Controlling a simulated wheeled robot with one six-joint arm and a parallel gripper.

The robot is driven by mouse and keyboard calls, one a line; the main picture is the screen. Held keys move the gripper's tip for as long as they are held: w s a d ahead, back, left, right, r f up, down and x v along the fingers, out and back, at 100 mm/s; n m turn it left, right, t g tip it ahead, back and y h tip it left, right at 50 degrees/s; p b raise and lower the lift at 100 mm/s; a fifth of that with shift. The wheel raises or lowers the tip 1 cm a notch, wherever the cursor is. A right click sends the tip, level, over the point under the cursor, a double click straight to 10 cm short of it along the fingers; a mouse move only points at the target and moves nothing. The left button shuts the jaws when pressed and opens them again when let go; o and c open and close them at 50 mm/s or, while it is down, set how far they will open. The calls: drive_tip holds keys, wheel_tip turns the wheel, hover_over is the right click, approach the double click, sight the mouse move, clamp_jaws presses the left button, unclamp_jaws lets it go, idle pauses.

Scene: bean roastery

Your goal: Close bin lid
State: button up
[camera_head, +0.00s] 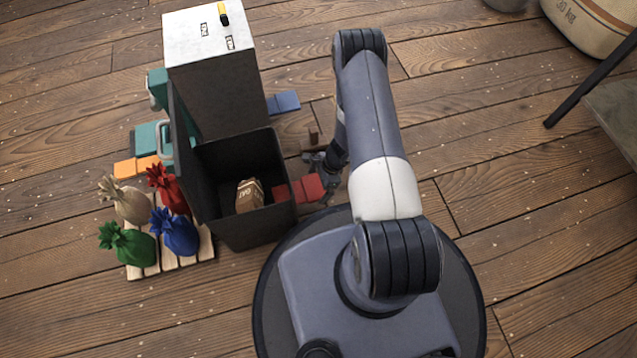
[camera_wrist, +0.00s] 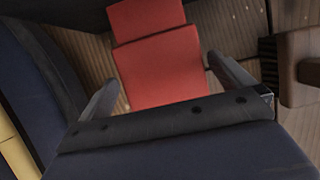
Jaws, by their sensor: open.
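The dark bin (camera_head: 258,222) stands left of my arm with its top open. Its lid (camera_head: 186,150) is swung up and stands roughly upright along the bin's left side. A brown paper bag (camera_head: 249,196) with a pale label lies inside the bin. My gripper (camera_head: 318,165) is low, just right of the bin and apart from the lid, partly hidden by my arm. In the wrist view my gripper (camera_wrist: 163,72) has its two fingers spread, with nothing held. A red flat piece (camera_wrist: 160,65) shows beyond and between the fingers; neither bin nor lid can be made out for sure there.
A tall white-topped cabinet (camera_head: 210,38) stands behind the bin. A pallet (camera_head: 190,259) with several coloured sacks is at the left. Red pieces (camera_head: 305,189) lie beside the bin's right side, and a blue piece (camera_head: 285,101) behind.

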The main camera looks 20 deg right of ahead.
drive_tip(key=c, duration=1.1)
drive_tip(key=shift+d+f+b, duration=0.1)
drive_tip(key=shift+f+b, duration=0.45)
drive_tip(key=shift+b, duration=0.25)
